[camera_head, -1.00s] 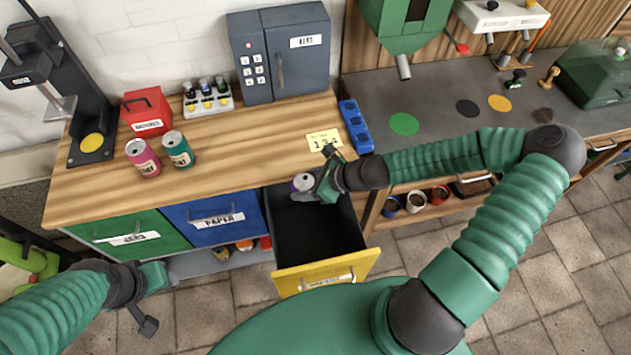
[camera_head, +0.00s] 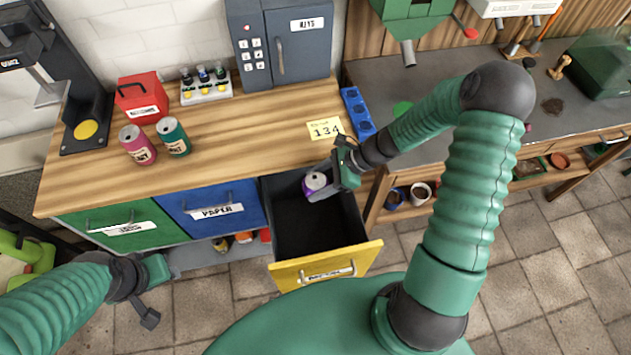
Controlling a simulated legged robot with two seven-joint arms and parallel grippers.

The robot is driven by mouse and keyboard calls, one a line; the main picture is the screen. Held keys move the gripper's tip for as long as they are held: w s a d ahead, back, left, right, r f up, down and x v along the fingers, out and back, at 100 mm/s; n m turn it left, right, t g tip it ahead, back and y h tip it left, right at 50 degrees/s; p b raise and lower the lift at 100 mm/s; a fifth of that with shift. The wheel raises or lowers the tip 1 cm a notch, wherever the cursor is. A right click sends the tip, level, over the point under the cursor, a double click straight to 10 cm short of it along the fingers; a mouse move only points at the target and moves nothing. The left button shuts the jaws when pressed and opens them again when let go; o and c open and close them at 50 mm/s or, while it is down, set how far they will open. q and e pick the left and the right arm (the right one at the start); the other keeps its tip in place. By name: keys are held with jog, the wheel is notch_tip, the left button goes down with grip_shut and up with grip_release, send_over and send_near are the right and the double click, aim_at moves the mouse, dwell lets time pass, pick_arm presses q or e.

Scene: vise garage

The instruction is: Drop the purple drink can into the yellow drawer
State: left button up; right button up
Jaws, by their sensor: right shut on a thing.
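The purple drink can (camera_head: 314,181) is in my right gripper (camera_head: 326,188), which is shut on it. The gripper holds it over the back part of the open yellow drawer (camera_head: 322,272), near the counter's front edge. How far the can is above the drawer floor I cannot tell. The drawer is pulled out, and its dark inside looks empty. My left gripper (camera_head: 150,295) is at the lower left, away from the drawers; its fingers do not show clearly enough to tell if they are open.
A pink can (camera_head: 138,146) and a teal can (camera_head: 174,138) stand on the wooden counter (camera_head: 250,140). The green drawer (camera_head: 120,226) and blue paper drawer (camera_head: 215,209) are closed. A yellow note (camera_head: 325,129) and blue tray (camera_head: 357,113) lie near the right arm.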

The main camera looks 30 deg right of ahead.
jog(key=shift+d+f, duration=0.25)
jog(key=shift+f, duration=0.3)
jog(key=shift+d+r, duration=0.1)
jog(key=shift+d, duration=0.15)
jog(key=o, duration=1)
jog(key=shift+a, duration=0.1)
jog(key=o, duration=0.5)
jog(key=shift+a+r, duration=0.1)
jog(key=shift+a, duration=0.3)
jog(key=shift+d, duration=0.25)
jog(key=p+v, duration=0.1)
jog(key=v, duration=1.5)
jog(key=shift+d+r, duration=0.2)
